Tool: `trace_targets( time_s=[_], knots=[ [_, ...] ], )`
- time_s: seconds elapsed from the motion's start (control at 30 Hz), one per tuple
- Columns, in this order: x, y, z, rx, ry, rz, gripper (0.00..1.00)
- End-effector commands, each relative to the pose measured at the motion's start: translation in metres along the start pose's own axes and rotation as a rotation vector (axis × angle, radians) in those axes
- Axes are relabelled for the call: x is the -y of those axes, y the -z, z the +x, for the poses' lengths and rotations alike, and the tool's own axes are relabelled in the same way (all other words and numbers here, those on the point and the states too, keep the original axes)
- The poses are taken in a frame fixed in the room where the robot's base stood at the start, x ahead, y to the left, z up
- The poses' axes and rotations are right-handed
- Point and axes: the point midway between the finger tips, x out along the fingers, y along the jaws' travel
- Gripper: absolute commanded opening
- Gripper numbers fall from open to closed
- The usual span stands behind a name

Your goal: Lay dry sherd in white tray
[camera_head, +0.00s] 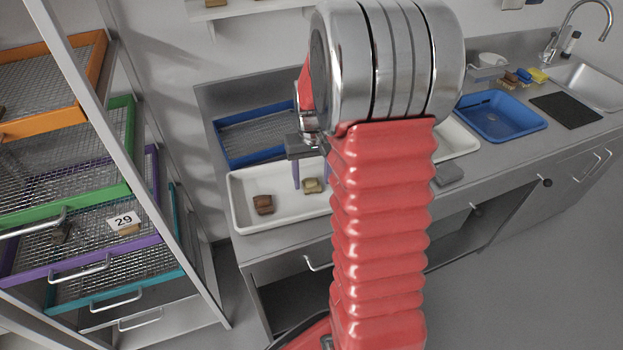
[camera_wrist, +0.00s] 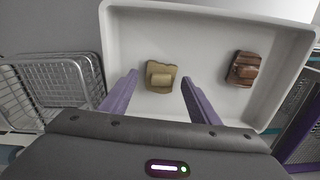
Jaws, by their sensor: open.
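The white tray (camera_head: 285,222) stands on the grey counter and fills the top of the wrist view (camera_wrist: 125,25). In the head view, my gripper (camera_head: 310,176) is over the tray and partly hidden by my wrist.
A blue mesh tray (camera_head: 255,125) is behind the white tray. Another white tray (camera_head: 458,143) is partly hidden behind my arm. A blue basin (camera_head: 500,115), dark mat (camera_head: 566,110) and sink (camera_head: 590,85) are to the right. A rack of coloured mesh drawers (camera_head: 95,200) stands left.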

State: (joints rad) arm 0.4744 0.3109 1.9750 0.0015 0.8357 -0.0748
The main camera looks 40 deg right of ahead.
Motion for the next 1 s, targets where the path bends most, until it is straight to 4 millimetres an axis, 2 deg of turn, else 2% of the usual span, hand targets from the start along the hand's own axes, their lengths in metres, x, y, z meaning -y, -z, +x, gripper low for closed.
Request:
trace_targets(
  time_s=[0.6,0.8,1.0],
  knots=[
    [0.0,0.001,-0.098,-0.004,0.0,0.0,0.56],
    [0.001,0.0,-0.113,-0.002,0.0,-0.002,0.56],
    [0.001,0.0,-0.115,-0.001,0.0,-0.002,0.56]
  ],
)
